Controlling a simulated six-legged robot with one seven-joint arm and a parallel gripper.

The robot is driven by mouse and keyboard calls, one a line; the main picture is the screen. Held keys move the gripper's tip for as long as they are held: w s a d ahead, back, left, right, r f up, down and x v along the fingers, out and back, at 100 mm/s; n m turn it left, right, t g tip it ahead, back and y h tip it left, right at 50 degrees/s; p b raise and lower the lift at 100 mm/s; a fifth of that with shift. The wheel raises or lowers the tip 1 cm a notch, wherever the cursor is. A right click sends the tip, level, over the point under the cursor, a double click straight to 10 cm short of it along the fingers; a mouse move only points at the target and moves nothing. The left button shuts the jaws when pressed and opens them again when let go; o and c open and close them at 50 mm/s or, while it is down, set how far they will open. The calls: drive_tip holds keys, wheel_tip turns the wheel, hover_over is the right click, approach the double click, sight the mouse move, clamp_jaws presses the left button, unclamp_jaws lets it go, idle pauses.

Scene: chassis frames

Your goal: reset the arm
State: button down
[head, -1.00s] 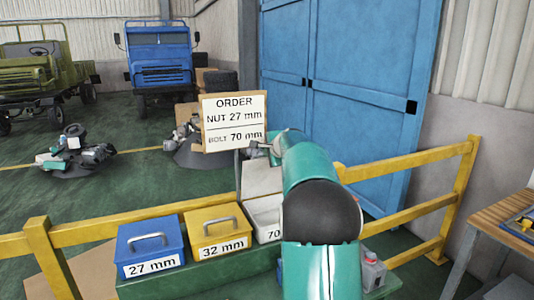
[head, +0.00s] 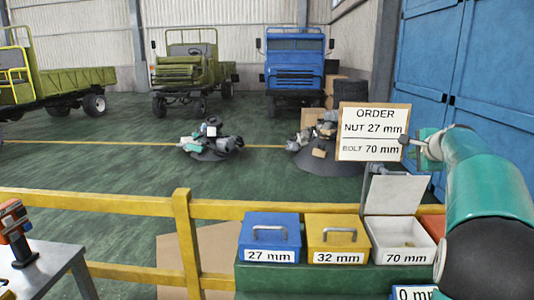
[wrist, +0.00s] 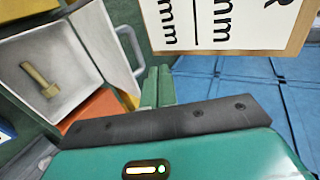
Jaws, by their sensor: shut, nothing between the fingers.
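My green arm reaches in from the right of the head view. My gripper (head: 412,143) is at its end, beside the lower right of the order board (head: 372,120), which reads nut 27 mm and bolt 70 mm. In the wrist view the two green fingers (wrist: 157,87) are together with nothing between them. The open white 70 mm box (head: 396,240) stands below my gripper with its lid (head: 394,194) raised. A brass-coloured bolt (wrist: 40,80) lies in this box in the wrist view.
A closed blue 27 mm box (head: 269,238) and a closed yellow 32 mm box (head: 338,240) stand on the green bench. A yellow railing (head: 130,205) runs behind. An orange box (wrist: 93,110) is beside the white one. A drill (head: 17,232) stands on a table at left.

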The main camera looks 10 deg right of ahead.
drive_tip(key=s+a+f+n+g+y, duration=0.1)
drive_tip(key=s+a+n, duration=0.25)
drive_tip(key=a, duration=0.65)
drive_tip(key=s+a+f+n+g+y, duration=0.1)
drive_tip(key=s+a+n, duration=0.25)
drive_tip(key=a, duration=0.55)
drive_tip(key=s+a+f+n+g+y, duration=0.1)
drive_tip(key=s+a+f+n+y, duration=0.2)
drive_tip(key=a, duration=0.7)
drive_tip(key=s+a+f+n+g, duration=0.1)
drive_tip(key=s+a+f+n, duration=0.4)
drive_tip(key=s, duration=0.6)
drive_tip(key=s+a+f+n+g+h, duration=0.1)
drive_tip(key=s+a+f+n+g, duration=0.1)
drive_tip(key=s+a+f+n, duration=0.4)
drive_tip(key=s+a+f, duration=0.1)
drive_tip(key=s+a, duration=0.1)
drive_tip(key=s, duration=0.3)
drive_tip(key=shift+s+a+f+h, duration=0.2)
drive_tip(key=shift+a+f+h, duration=0.05)
drive_tip(key=shift+f+h, duration=0.05)
drive_tip(key=shift+d, duration=0.1)
